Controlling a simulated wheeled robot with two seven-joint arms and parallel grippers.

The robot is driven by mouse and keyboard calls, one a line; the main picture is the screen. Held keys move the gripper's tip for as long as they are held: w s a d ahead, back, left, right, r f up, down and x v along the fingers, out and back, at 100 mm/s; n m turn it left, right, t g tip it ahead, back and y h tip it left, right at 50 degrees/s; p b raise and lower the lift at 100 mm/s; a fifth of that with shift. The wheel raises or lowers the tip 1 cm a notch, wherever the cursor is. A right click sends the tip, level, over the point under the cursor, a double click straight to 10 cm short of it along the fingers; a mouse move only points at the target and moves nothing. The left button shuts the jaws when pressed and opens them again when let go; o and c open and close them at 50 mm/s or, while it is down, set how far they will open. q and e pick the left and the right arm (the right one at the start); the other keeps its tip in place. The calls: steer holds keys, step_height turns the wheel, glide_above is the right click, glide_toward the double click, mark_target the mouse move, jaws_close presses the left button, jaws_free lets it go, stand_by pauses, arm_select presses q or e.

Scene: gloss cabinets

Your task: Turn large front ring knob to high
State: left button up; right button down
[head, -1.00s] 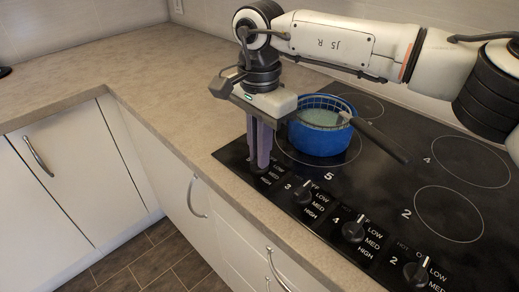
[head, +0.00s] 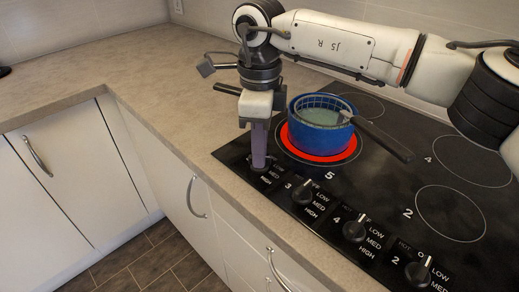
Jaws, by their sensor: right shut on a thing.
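My right gripper (head: 259,163) points down at the front left corner of the black cooktop (head: 400,208). Its purple fingers are shut on the knob at the left end of the knob row; the fingers hide most of that knob, and LOW and MED labels show beside it. I cannot read the knob's exact setting. The ring marked 5 (head: 350,154) glows red under a blue pot (head: 318,136). My left gripper is not in view.
Other knobs (head: 303,193), (head: 355,230) and (head: 418,271) line the cooktop's front edge. A dark handle (head: 385,138) sticks out of the pot to the right. Bare beige counter (head: 130,75) lies to the left.

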steer(key=m, duration=0.3)
steer(key=shift+m, duration=0.4)
steer(key=m, duration=0.3)
steer(key=shift+b, duration=0.4)
steer(key=m, duration=0.6)
steer(key=shift+b, duration=0.4)
steer(key=shift+m, duration=0.4)
steer(key=c, duration=1.8)
jaws_free()
steer(key=shift+c, duration=0.2)
step_height(320, 180, up, 10)
steer(key=shift+r, duration=0.25)
